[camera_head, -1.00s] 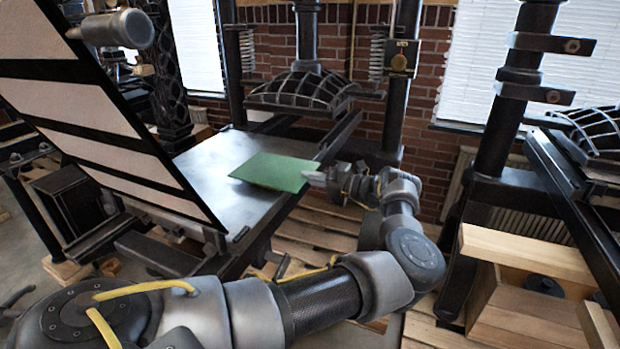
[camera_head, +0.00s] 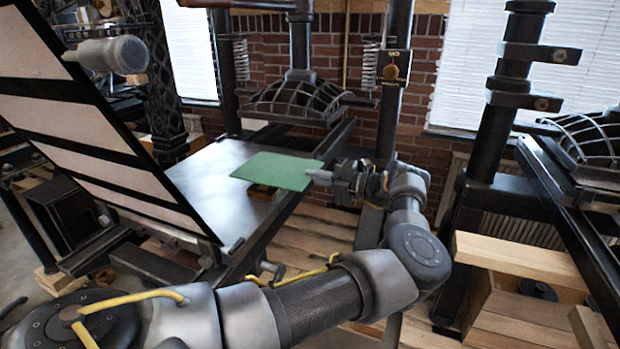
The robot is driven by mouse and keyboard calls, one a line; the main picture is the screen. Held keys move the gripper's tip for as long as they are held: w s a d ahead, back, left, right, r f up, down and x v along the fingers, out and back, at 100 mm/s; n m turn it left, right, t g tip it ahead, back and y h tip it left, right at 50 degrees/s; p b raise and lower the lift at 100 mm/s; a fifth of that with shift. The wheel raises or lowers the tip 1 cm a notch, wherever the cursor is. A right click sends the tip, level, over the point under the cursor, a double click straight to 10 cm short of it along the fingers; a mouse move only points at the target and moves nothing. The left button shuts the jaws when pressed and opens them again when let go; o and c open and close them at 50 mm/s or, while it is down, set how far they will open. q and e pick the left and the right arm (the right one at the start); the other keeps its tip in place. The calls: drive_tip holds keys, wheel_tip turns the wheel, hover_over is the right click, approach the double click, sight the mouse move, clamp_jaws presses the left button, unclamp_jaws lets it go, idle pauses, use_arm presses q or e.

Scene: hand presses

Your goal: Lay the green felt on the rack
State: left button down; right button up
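The green felt (camera_head: 275,169) is a flat rectangular sheet held over the dark metal bed of the hand press (camera_head: 215,180). My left gripper (camera_head: 317,176) is at the felt's right edge with its fingertips closed on it. The felt stays nearly level. A brown block (camera_head: 262,192) shows below the felt on the bed. I cannot tell whether the felt touches this block. My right gripper is not in view. I cannot make out a thing that is clearly the rack.
A tilted frame with pale panels (camera_head: 130,150) rises at the left of the bed. The ribbed platen (camera_head: 295,97) hangs behind the felt. A second press (camera_head: 495,130) and a wooden box (camera_head: 520,262) stand at the right. Wooden pallets lie on the floor.

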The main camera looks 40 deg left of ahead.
use_arm(q)
drive_tip(key=shift+w+d+r+b, duration=0.15)
drive_tip(key=shift+w+d+r, duration=0.15)
drive_tip(key=shift+d, duration=0.35)
drive_tip(key=shift+w+d+r+b, duration=0.15)
drive_tip(key=shift+d+r, duration=0.15)
drive_tip(key=shift+d, duration=0.35)
drive_tip(key=shift+w+d+r+b, duration=0.15)
drive_tip(key=shift+w+d+r, duration=0.15)
drive_tip(key=shift+d, duration=0.35)
idle(0.4)
